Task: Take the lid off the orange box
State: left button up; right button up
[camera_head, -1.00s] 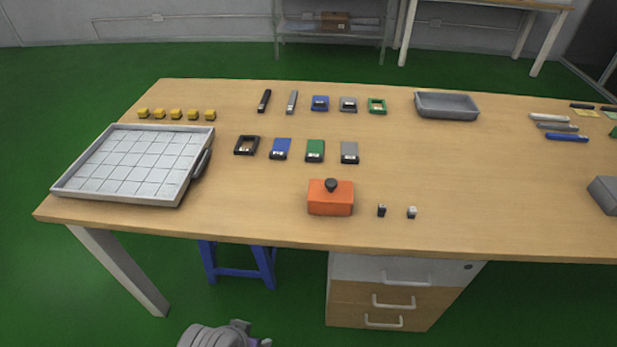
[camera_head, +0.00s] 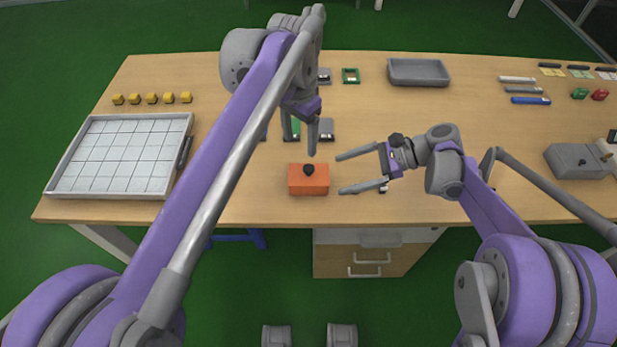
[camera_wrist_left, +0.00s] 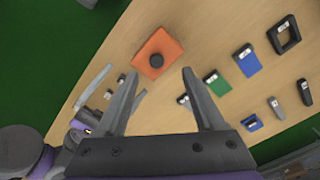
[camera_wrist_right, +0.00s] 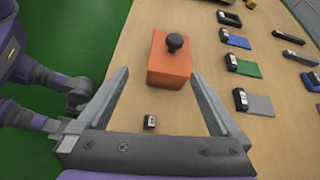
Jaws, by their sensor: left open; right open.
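The orange box (camera_head: 308,184) sits on the table near the front edge, its lid on, with a round black knob (camera_head: 309,169) on top. The box also shows in the left wrist view (camera_wrist_left: 146,65) and in the right wrist view (camera_wrist_right: 166,71). My left gripper (camera_head: 300,140) is open and empty, above and just behind the box; its fingers point down towards the knob. My right gripper (camera_head: 340,173) is open and empty, to the right of the box, with its fingers pointing left at it. Neither gripper appears to touch the box.
A white gridded tray (camera_head: 68,158) lies at the left, with several yellow blocks (camera_head: 152,98) behind it. A grey bin (camera_head: 418,72) stands at the back. A small dark item (camera_wrist_right: 150,122) lies beside the box, under my right gripper. Several cards lie behind the box.

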aim_at(313, 174)
jog(key=shift+w+d+m+y, duration=0.3)
jog(key=shift+w+m+y, duration=0.25)
jog(key=shift+w, duration=0.35)
jog(key=shift+a, duration=0.15)
pick_arm(q)
jog(key=shift+w+d+r+m, duration=0.2)
jog(key=shift+w+d, duration=0.1)
jog(key=shift+d, duration=0.15)
jog(key=shift+w+d+r+m, duration=0.1)
jog(key=shift+w+d+m, duration=0.15)
jog(key=shift+d, duration=0.2)
pick_arm(e)
jog(key=x, duration=1)
jog(key=shift+a, duration=0.3)
jog(key=shift+c, duration=0.2)
